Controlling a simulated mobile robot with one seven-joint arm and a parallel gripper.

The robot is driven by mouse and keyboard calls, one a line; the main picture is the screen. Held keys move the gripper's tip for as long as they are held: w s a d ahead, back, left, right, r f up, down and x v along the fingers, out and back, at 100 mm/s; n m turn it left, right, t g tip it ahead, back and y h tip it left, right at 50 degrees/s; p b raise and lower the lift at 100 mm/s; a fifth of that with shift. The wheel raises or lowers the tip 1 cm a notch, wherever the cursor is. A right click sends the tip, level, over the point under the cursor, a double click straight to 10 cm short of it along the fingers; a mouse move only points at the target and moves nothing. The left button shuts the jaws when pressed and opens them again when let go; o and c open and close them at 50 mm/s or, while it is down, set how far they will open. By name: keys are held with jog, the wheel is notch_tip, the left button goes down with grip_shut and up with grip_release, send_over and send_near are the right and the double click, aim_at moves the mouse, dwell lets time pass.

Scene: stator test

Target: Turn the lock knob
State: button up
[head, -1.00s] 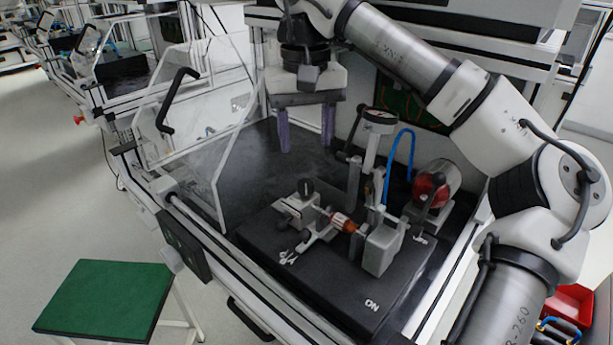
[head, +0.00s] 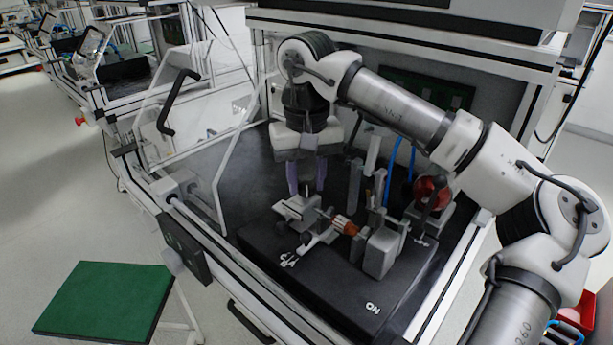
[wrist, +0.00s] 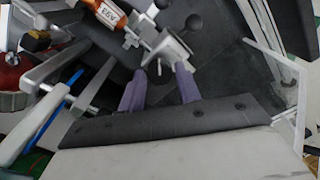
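The stator test fixture has a grey clamp block (head: 297,208) at its left end, also in the wrist view (wrist: 170,48). Earlier a dark round lock knob stood on this block. My gripper (head: 306,190) now points down right over that spot, its two purple fingers apart. In the wrist view my gripper (wrist: 160,82) has its fingers on either side of the block's near end, with a small dark part between them. The knob is mostly hidden in the head view, and I cannot tell whether the fingers touch it. An orange-and-metal rotor (head: 344,225) lies in the fixture.
The fixture stands on a black base (head: 330,290) marked "ON". Upright grey posts and blue tubes (head: 391,168) rise behind it, with a red round part (head: 431,192) at the right. A clear guard panel (head: 195,130) is at the left. A green-topped stool (head: 103,298) stands outside.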

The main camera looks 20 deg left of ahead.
jog(key=c, duration=0.5)
jog(key=m, duration=0.3)
jog(key=shift+m, duration=0.4)
jog(key=m, duration=0.3)
jog(key=shift+m, duration=0.4)
jog(key=m, duration=0.5)
jog(key=shift+m, duration=2.3)
